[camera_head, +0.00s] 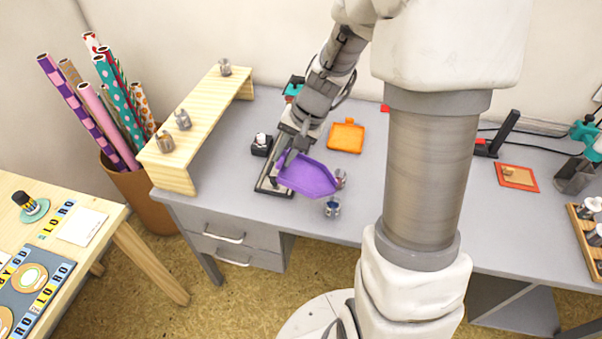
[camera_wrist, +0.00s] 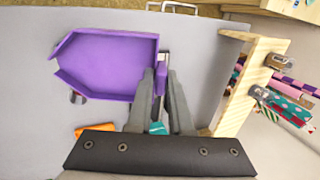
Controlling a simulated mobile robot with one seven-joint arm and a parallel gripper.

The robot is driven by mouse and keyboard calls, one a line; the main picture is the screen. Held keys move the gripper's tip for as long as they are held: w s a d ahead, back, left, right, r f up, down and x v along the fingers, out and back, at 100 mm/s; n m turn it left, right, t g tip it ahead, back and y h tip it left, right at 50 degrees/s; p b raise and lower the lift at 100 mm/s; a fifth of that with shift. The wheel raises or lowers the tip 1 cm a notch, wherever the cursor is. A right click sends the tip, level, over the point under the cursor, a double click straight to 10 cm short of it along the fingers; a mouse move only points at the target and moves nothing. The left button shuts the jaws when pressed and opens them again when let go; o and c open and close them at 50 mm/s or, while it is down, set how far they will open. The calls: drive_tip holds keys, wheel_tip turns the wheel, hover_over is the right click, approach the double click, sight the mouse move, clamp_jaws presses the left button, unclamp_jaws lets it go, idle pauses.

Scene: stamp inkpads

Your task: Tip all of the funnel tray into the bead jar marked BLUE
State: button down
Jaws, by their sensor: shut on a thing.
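The purple funnel tray (camera_head: 307,177) is in my gripper (camera_head: 292,152), above the front part of the grey desk. In the wrist view my fingers (camera_wrist: 163,72) are shut at the right end of the tray (camera_wrist: 108,65), and its pointed end faces left. I cannot make out any contents in it. A small jar with a blue look (camera_head: 332,207) stands at the desk's front edge, just below the tray in the head view. Another jar (camera_head: 341,178) is beside the tray's right end, partly hidden. No jar marking is readable.
A wooden riser (camera_head: 207,112) at the left carries several jars. An orange tray (camera_head: 346,137) lies behind the purple one. A black stamp block (camera_head: 262,146) and a dark flat frame (camera_head: 268,185) are close by on the left.

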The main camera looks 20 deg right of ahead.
drive_tip(key=shift+w+a+f+g+h+p, duration=0.1)
drive_tip(key=shift+w+a+g+h+p, duration=0.25)
drive_tip(key=shift+p, duration=1.4)
drive_tip(key=shift+w+a+f+g+h+p, duration=0.1)
drive_tip(key=shift+a+g+h+p, duration=0.35)
drive_tip(key=shift+p, duration=1.35)
drive_tip(key=shift+w+a+f+g+h+p, duration=0.15)
drive_tip(key=shift+h+p, duration=0.45)
drive_tip(key=shift+p, duration=1.15)
drive_tip(key=shift+w+a+g+h+p, duration=0.1)
drive_tip(key=shift+g+h+p, duration=0.2)
drive_tip(key=shift+p, duration=0.45)
drive_tip(key=shift+f+p, duration=0.2)
drive_tip(key=shift+p, duration=0.15)
